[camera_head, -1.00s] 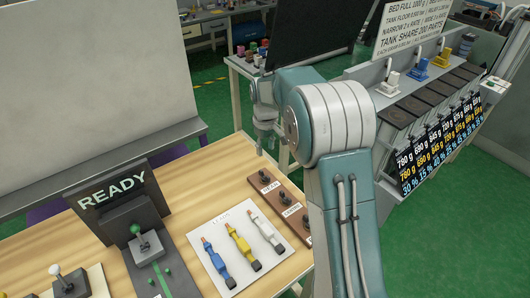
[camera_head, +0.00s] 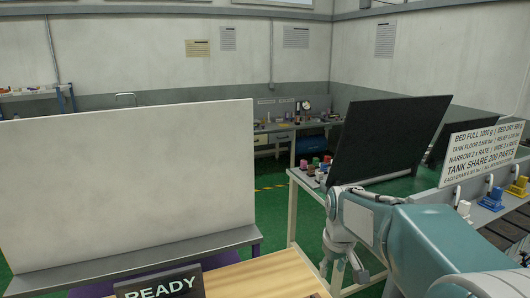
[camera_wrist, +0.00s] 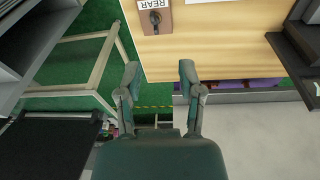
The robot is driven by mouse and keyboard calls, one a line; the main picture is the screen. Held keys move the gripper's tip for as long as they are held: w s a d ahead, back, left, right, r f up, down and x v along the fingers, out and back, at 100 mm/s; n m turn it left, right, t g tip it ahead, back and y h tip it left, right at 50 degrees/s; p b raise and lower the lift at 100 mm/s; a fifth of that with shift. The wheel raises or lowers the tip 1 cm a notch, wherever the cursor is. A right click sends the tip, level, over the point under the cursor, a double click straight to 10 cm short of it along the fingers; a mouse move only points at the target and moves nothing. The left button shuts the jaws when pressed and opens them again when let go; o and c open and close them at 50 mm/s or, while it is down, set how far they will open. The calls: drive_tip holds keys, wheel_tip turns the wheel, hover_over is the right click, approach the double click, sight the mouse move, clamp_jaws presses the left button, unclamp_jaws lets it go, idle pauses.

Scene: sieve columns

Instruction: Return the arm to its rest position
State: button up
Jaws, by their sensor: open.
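No object is held.
The READY sign (camera_head: 160,285) stands on the wooden table at the bottom. A large pale panel (camera_head: 130,185) fills the left. A dark panel (camera_head: 388,138) stands behind my arm. A knob on a brown plate marked REAR (camera_wrist: 154,18) is near the fingers.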

drive_tip(key=s+r+m+t, duration=0.1)
drive_tip(key=s+r+t, duration=0.1)
drive_tip(key=s, duration=1)
drive_tip(key=s+r+m+t, duration=0.1)
drive_tip(key=s+r+m, duration=0.1)
drive_tip(key=s, duration=0.9)
drive_tip(key=shift+s+a+m+t, duration=0.2)
drive_tip(key=shift+s+m+t, duration=0.1)
drive_tip(key=shift+s+t, duration=0.1)
drive_tip(key=shift+a, duration=0.1)
